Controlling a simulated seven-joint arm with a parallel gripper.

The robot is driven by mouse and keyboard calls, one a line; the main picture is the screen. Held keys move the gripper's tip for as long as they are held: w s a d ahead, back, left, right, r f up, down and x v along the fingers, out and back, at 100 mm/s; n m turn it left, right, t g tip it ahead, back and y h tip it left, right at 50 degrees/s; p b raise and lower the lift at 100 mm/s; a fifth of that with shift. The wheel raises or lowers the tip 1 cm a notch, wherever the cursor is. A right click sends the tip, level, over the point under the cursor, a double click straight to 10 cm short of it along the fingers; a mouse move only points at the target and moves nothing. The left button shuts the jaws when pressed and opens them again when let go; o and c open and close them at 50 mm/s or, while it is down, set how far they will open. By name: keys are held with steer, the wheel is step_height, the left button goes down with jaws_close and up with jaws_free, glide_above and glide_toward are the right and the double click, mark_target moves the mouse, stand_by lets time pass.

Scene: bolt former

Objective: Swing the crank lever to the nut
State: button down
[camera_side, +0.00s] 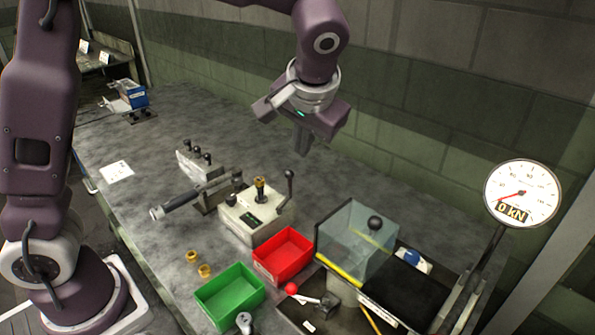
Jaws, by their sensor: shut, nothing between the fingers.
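A beige box-shaped fixture (252,216) stands on the bench near the centre. A brass nut (260,184) sits upright on a post on its top. A lever with a dark ball knob (289,182), which looks like the crank lever, rises at the fixture's right side, tilted and apart from the nut. My gripper (302,145) hangs above and behind the lever, pointing down, shut and empty, touching nothing.
Two brass nuts (198,263) lie loose left of a green bin (230,296). A red bin (283,256) and a clear guard box (352,245) stand at the front right. A dial gauge (521,193) reads 0 kN. A dark cylindrical handle (183,202) extends left of the fixture.

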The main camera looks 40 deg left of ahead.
steer(key=w+f, duration=0.1)
steer(key=w+d+f+y, duration=0.1)
steer(key=shift+w+d+f, duration=0.1)
steer(key=shift+w+d, duration=0.2)
steer(key=shift+w, duration=0.1)
steer(key=s+a+r+x, duration=0.1)
steer(key=a+x, duration=0.1)
steer(key=x, duration=1)
steer(key=shift+a+f, duration=0.3)
steer(key=shift+a, duration=0.1)
